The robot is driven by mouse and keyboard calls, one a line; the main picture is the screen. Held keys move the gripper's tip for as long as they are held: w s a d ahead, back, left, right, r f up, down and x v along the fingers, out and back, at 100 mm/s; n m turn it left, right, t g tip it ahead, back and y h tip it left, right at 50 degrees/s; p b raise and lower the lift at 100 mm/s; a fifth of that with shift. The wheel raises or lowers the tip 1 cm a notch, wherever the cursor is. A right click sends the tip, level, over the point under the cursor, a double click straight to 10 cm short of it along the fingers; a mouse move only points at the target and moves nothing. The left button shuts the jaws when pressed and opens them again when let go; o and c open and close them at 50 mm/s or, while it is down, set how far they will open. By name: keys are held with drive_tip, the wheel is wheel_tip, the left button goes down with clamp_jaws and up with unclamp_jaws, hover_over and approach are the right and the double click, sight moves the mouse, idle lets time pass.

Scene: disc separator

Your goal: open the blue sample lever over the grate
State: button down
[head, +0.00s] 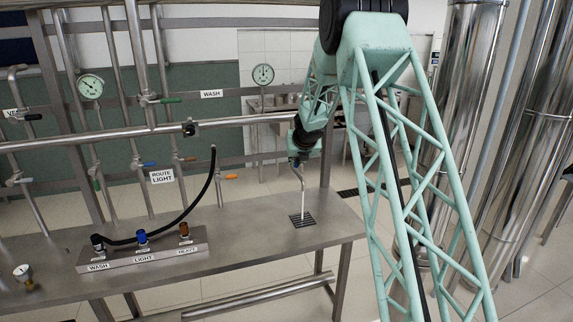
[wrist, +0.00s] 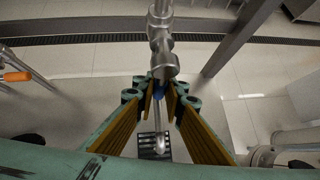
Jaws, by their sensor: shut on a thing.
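The blue sample lever (head: 296,162) shows as a small blue patch just under my gripper (head: 305,142) in the head view. In the wrist view a bit of blue (wrist: 159,89) sits between the tips of my gripper (wrist: 158,97), below a metal valve body (wrist: 161,55). My gripper is shut on the lever, and its fingers hide most of it. A thin bent spout (head: 299,174) runs down from there, with a pale line below it over the grate (head: 303,220). The dark slotted grate (wrist: 153,153) also shows under the spout in the wrist view.
A port block (head: 142,258) labelled wash, light and heavy stands on the steel bench (head: 240,245), with a black hose (head: 190,208) arching from it. A horizontal pipe (head: 235,121) and an orange-handled valve (head: 231,177) are left of my arm. The bench between block and grate is clear.

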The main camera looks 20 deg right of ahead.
drive_tip(key=shift+d, duration=0.1)
idle(0.4)
drive_tip(key=c, duration=2.7)
unclamp_jaws()
drive_tip(key=shift+r, duration=0.1)
drive_tip(key=shift+v, duration=4.9)
drive_tip(key=shift+v, duration=1.05)
